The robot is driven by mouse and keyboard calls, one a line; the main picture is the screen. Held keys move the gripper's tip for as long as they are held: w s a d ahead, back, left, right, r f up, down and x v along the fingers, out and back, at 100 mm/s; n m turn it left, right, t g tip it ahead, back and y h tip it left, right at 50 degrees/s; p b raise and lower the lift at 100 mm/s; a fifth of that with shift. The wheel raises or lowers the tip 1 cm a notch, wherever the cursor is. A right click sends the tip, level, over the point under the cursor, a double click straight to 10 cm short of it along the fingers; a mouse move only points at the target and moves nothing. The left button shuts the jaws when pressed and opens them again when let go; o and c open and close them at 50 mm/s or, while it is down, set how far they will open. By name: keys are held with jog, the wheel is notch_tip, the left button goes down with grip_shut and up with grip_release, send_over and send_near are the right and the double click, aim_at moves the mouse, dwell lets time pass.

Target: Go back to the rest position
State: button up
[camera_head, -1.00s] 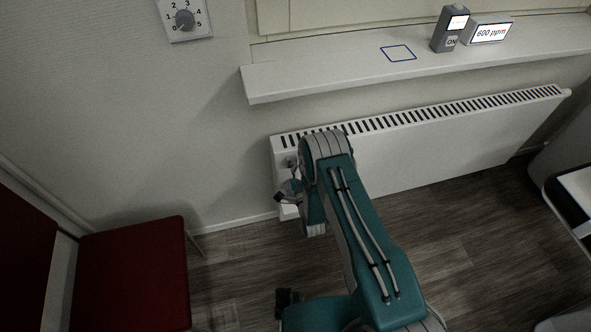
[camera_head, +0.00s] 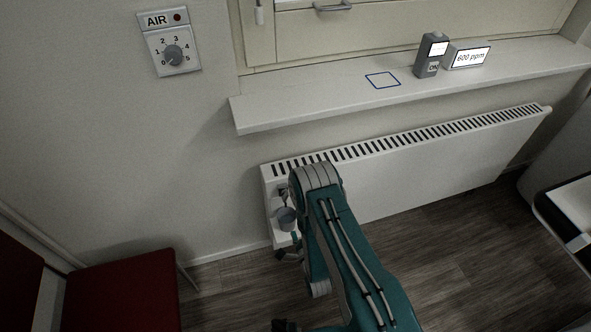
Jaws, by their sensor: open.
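My teal and grey arm (camera_head: 345,255) reaches up from the bottom of the picture and bends in front of the left end of the radiator. My gripper (camera_head: 286,254) shows as small dark parts low beside the radiator's left end. It is partly hidden by my own arm and stands open, with nothing seen in it. A grey-blue round part (camera_head: 287,218) shows just above it; I cannot tell whether it belongs to my wrist or to the radiator valve.
The white radiator (camera_head: 420,165) hangs below the windowsill (camera_head: 300,108). On the sill are a grey ON device (camera_head: 431,56), a 600 ppm display (camera_head: 467,56) and a blue outlined square (camera_head: 382,80). An AIR dial (camera_head: 174,54) is on the wall. A red seat (camera_head: 125,290) stands lower left.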

jog(key=w+r+n+g+h, duration=0.1)
jog(key=w+r+n, duration=0.1)
jog(key=w+r, duration=0.5)
jog(key=w+d+r+n+g+h, duration=0.1)
jog(key=d+r+n+g, duration=0.2)
jog(key=r, duration=0.8)
jog(key=w+d+r+n+g+h, duration=0.15)
jog(key=r+n, duration=0.25)
jog(key=r, duration=0.7)
jog(key=s+d+r+n+g, duration=0.2)
jog(key=s+d+r+n, duration=0.15)
jog(key=s+r, duration=0.4)
jog(key=s+d+r+n+g, duration=0.1)
jog(key=s+r+n, duration=0.1)
jog(key=s, duration=0.6)
jog(key=s+d+r+n+g+h, duration=0.1)
jog(key=s+r, duration=0.3)
jog(key=s, duration=0.4)
jog(key=s+d+r+n+g, duration=0.2)
jog(key=s+d+r+n, duration=0.1)
jog(key=s, duration=0.5)
jog(key=shift+s+d, duration=0.15)
jog(key=shift+s, duration=0.25)
jog(key=shift+n+h, duration=0.25)
